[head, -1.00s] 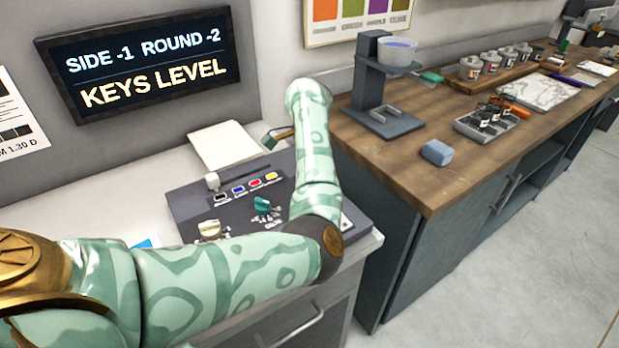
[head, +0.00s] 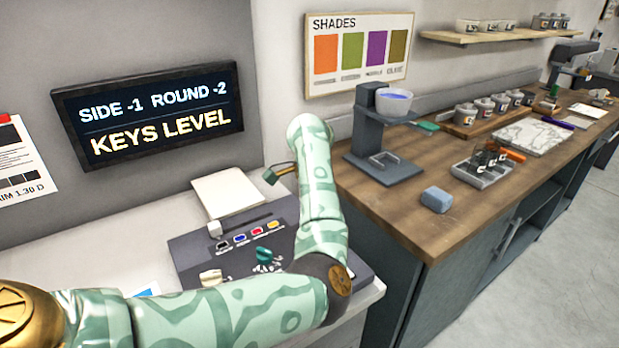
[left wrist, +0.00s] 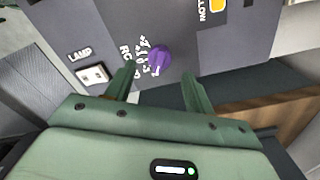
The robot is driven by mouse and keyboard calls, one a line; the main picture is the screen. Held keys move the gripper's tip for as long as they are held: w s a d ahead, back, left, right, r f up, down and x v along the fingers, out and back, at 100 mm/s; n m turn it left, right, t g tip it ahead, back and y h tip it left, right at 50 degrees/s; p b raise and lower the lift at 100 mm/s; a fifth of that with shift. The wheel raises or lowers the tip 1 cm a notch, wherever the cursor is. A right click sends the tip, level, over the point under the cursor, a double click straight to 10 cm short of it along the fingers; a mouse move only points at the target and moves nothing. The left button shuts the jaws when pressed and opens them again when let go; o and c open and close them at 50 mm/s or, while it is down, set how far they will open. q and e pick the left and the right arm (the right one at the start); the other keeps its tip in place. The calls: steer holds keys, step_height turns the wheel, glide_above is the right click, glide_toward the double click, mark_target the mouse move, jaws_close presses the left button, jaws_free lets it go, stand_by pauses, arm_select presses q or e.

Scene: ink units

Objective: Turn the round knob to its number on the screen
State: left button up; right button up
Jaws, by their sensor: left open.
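The wall screen (head: 147,115) reads SIDE -1, ROUND -2, KEYS LEVEL. The dark console (head: 186,251) stands on the bench below it, with a cream knob (head: 210,277), a teal knob (head: 263,254) and several coloured keys. A purple knob (left wrist: 159,56) shows in the left wrist view beside a partly covered label starting "RO" and a small number scale; its setting is too small to read. My left gripper (left wrist: 158,70) is open, with its fingers on either side of the purple knob in that view; contact is unclear. In the head view my forearm hides the purple knob.
A LAMP switch (left wrist: 92,74) sits left of the purple knob. A white pad (head: 226,193) lies behind the console.

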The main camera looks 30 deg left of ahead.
arm_select(q)
step_height(320, 180, up, 13)
steer(key=p, duration=0.3)
steer(key=shift+f+p, duration=0.15)
steer(key=shift+p, duration=0.2)
steer(key=shift+d+f, duration=0.1)
steer(key=shift+f, duration=0.05)
